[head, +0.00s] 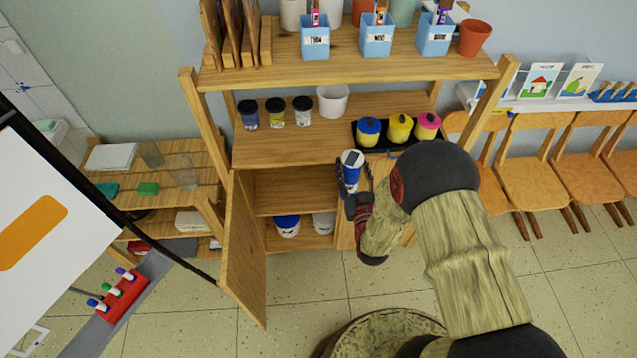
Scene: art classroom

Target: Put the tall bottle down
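The tall bottle (351,172) is blue with a white top that has a dark mark on it. My gripper (354,188) has its fingers on both sides of the bottle and appears shut on it. The bottle is roughly upright, in front of the wooden shelf unit (290,151), just right of its open lower compartment. The bottle's lower part is partly hidden by the fingers. I cannot tell its exact distance from the shelf.
The cabinet door (245,250) stands open, left of my gripper. A blue-topped pot (287,225) and a pale pot (323,222) stand low inside. A black tray (366,147) holds three paint pots. The middle shelf (270,150) has bare room in front of several jars.

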